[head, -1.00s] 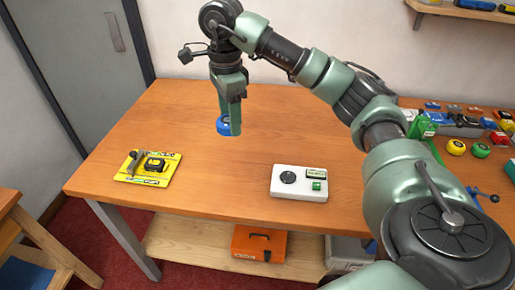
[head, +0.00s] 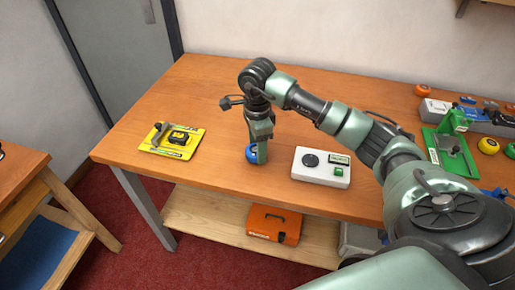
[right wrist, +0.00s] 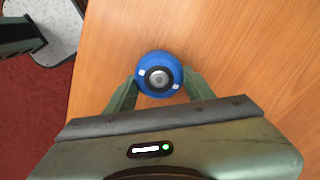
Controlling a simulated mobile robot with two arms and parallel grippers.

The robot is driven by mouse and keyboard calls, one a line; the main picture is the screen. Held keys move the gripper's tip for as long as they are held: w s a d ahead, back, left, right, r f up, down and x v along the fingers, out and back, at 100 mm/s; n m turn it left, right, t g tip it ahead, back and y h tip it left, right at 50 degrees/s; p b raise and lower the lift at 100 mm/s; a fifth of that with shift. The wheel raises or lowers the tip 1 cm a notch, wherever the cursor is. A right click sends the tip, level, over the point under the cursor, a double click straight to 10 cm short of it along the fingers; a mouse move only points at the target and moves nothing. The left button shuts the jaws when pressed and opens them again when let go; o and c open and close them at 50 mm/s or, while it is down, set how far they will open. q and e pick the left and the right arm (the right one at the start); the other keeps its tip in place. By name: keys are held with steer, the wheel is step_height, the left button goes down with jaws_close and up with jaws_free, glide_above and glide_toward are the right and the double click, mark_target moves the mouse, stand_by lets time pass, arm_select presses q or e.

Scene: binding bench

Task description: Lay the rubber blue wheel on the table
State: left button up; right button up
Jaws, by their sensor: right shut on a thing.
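The blue wheel (right wrist: 146,82) is a round blue ring with a grey metal hub, seen face-on in the right wrist view. My right gripper (right wrist: 157,88) is shut on it, with a green finger on each side. In the head view the blue wheel (head: 250,154) shows partly behind the fingers of my right gripper (head: 258,153), low over the wooden table (head: 210,110), near its front edge. I cannot tell whether the wheel touches the table top. My left gripper is not in view.
A white box with a black dial and green button (head: 321,167) stands just right of the wheel. A green fixture (head: 450,145) and several small items are at the right. The table behind is clear.

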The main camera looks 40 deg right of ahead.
steer(key=shift+f, duration=0.6)
steer(key=shift+f, duration=0.15)
steer(key=o, duration=1.4)
steer(key=shift+o, duration=0.2)
